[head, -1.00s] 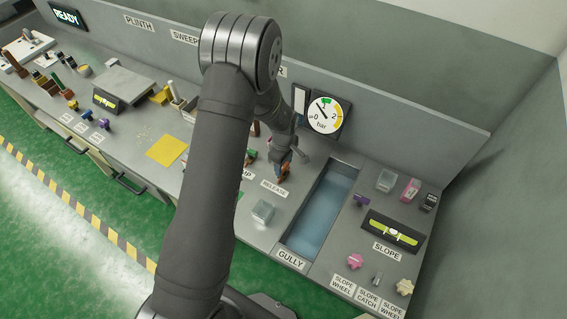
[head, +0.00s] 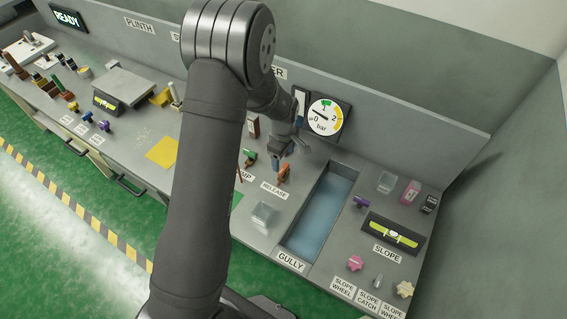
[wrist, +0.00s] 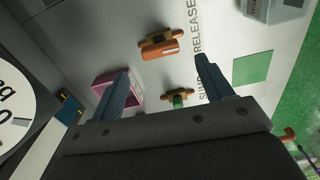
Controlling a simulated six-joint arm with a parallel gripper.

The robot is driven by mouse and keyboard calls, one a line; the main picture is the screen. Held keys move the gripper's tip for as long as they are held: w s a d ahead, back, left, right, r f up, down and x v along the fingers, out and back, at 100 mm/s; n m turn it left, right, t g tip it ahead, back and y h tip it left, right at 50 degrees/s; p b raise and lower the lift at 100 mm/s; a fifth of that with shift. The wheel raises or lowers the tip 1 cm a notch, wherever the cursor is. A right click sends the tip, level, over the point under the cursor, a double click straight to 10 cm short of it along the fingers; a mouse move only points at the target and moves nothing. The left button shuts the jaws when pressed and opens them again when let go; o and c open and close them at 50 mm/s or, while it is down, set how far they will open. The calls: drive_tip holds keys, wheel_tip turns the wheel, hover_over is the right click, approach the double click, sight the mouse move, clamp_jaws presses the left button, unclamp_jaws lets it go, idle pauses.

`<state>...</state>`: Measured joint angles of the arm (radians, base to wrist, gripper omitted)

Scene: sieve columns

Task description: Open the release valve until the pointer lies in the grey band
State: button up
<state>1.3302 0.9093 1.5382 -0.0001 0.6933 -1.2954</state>
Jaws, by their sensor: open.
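The release valve has an orange handle (head: 284,173) beside the RELEASE label (head: 274,189); in the wrist view the orange handle (wrist: 160,48) lies ahead of the fingertips. The round white pressure gauge (head: 322,116) stands against the back wall, its dark pointer directed to the upper left, between 0 and 1. A green mark shows near the top of its dial and a yellow band on the right; I cannot make out the grey band. My gripper (wrist: 163,84) is open and empty, apart from the orange handle. Only part of the gauge (wrist: 12,110) shows in the wrist view.
A clear box (head: 264,215) stands in front. The gully (head: 321,212) lies to the right. A pink box (wrist: 117,90) is close to a finger.

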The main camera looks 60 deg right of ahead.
sight(284, 168)
wheel_tip(284, 168, up, 12)
idle(0.3)
drive_tip(key=shift+f, duration=0.15)
wheel_tip(284, 168, down, 17)
drive_tip(key=shift+f, duration=0.1)
idle(0.6)
